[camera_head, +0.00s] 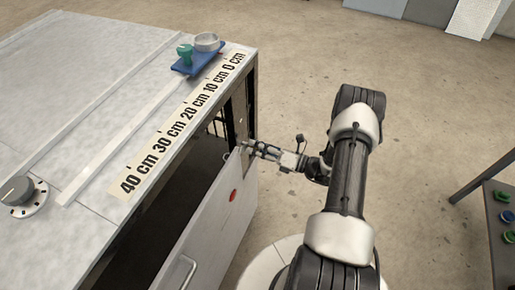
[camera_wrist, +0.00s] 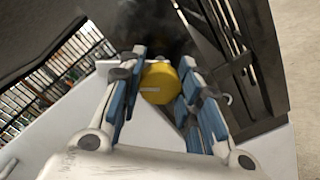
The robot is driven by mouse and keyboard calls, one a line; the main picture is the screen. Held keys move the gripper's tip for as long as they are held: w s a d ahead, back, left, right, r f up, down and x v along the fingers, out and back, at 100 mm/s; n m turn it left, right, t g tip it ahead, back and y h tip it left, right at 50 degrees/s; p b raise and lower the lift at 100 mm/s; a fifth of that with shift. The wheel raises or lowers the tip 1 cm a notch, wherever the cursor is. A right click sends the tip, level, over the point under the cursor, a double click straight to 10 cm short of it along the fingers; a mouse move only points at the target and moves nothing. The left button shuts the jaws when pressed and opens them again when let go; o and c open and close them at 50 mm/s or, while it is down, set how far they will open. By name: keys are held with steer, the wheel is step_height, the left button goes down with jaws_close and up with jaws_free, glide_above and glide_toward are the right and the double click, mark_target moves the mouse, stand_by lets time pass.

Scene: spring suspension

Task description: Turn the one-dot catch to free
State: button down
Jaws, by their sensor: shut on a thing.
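In the wrist view a round yellow knob (camera_wrist: 160,78), which seems to be the catch, sits between the blue-padded fingers of my gripper (camera_wrist: 158,66). The fingers are shut on its sides. A pale bar or slot shows on its face; I cannot make out any dots. In the head view my gripper (camera_head: 247,148) reaches in from the right to the upper right corner of the white front panel (camera_head: 215,215) of the cabinet. The catch is hidden there behind the fingers. The panel stands tilted outward from the dark opening.
The cabinet top (camera_head: 70,75) carries a centimetre scale (camera_head: 180,125), a grey dial (camera_head: 18,192) and a blue tray (camera_head: 197,64) with a green piece and a pale ring. The panel has a red dot (camera_head: 233,196) and a handle (camera_head: 183,272). A dark table (camera_head: 497,235) with knobs stands right.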

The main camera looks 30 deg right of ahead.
steer(key=m, duration=0.5)
steer(key=shift+m, duration=0.3)
steer(key=m, duration=0.5)
steer(key=shift+m, duration=0.3)
steer(key=c, duration=1.2)
jaws_free()
steer(key=shift+o, duration=0.2)
steer(key=v, duration=1.2)
